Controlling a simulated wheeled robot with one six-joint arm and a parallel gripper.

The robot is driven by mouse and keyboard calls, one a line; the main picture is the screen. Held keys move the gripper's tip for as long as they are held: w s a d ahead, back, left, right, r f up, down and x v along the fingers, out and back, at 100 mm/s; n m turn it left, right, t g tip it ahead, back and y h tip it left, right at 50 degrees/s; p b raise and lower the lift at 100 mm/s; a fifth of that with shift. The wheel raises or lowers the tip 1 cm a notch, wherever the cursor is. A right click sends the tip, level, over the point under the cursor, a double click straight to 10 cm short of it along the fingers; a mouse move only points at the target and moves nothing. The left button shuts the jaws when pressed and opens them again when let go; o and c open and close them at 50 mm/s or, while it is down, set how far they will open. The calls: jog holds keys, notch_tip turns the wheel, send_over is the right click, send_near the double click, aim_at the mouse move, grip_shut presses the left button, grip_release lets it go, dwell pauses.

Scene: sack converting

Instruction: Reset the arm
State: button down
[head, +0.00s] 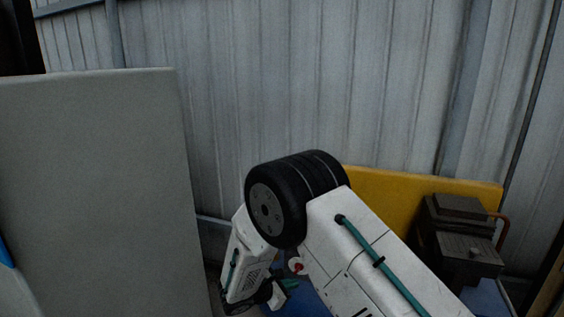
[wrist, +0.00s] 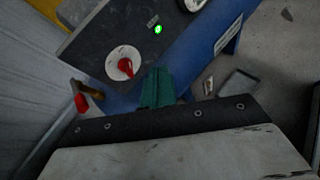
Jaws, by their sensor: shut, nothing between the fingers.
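My gripper (wrist: 157,88) shows in the wrist view as teal fingers closed together, with nothing between them. It is in front of a dark control panel (wrist: 100,38) on a blue machine (wrist: 197,50), and I cannot tell how far from it. In the head view my white arm with its black joint bends down in the middle. The gripper end (head: 290,284) is low there and partly hidden by the arm.
A red knob on a white disc (wrist: 124,64) and a lit green lamp (wrist: 158,29) are on the panel. A red-tipped lever (wrist: 82,102) sticks out left. A grey board (head: 95,180) stands left, a yellow panel (head: 390,190) and dark unit (head: 462,240) right, before a corrugated wall (head: 300,80).

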jog(key=s+d+r+m+g+y, duration=0.1)
jog(key=s+d+r+m+g, duration=0.3)
jog(key=s+d+r+m, duration=0.4)
jog(key=s+d+r+m+g, duration=0.35)
jog(key=s+d+r, duration=0.3)
jog(key=r, duration=0.45)
jog(key=s+d+r+m+y, duration=0.4)
jog(key=s+r+m, duration=0.2)
jog(key=s, duration=0.6)
jog(key=s+d+r+m+y, duration=0.5)
jog(key=s+r, duration=0.4)
jog(key=s, duration=0.3)
jog(key=shift+d+m+t, duration=0.3)
jog(key=shift+m+t, duration=0.05)
jog(key=shift+t, duration=0.1)
jog(key=shift+s+d, duration=0.1)
jog(key=shift+s, duration=0.05)
